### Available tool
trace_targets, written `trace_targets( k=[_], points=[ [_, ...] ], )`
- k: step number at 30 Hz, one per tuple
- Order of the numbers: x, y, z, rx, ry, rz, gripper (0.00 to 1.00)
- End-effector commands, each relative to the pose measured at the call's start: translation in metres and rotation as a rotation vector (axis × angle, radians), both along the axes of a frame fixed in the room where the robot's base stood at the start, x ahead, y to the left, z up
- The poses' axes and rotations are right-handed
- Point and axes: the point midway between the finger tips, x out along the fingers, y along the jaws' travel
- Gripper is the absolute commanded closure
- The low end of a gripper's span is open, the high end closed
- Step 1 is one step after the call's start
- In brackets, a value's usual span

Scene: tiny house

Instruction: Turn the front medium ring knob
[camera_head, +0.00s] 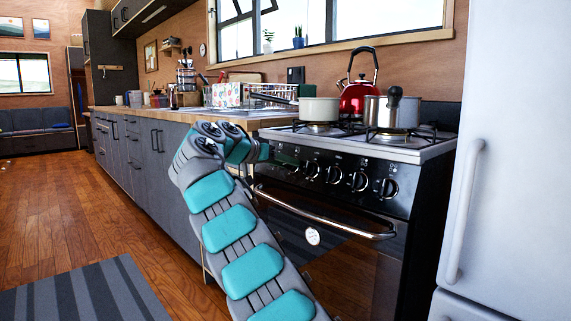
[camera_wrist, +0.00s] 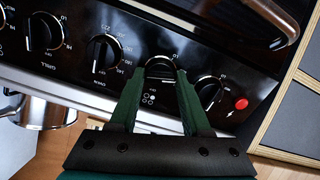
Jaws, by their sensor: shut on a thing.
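The stove's control panel (camera_head: 335,175) carries a row of round black knobs with silver rims. In the wrist view, the dark fingers of my gripper (camera_wrist: 161,76) are shut on one knob (camera_wrist: 160,62), one on each side of it. A small burner-circle symbol shows between the fingers below this knob. Its dial marks are mostly hidden. I cannot read which ring it serves. In the head view, my gripper (camera_head: 262,152) is at the left end of the panel, and my arm hides the held knob.
Neighbouring knobs, the oven knob (camera_wrist: 103,50) and another knob (camera_wrist: 209,91), sit close on both sides. A red button (camera_wrist: 241,103) is beyond. The oven handle (camera_head: 330,222) runs below the panel. A white pot (camera_head: 319,109), red kettle (camera_head: 358,97) and steel pot (camera_head: 390,114) stand on the hob.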

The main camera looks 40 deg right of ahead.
Motion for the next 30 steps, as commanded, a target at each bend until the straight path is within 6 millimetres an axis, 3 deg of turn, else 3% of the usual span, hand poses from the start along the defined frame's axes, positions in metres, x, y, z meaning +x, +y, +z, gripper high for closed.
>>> trace_targets(
  k=[3, 30],
  points=[
    [0.0002, 0.0002, 0.0, 0.0, 0.0, 0.001, 1.0],
    [0.0012, 0.0007, 0.0006, -0.013, 0.142, 0.05, 1.0]
  ],
)
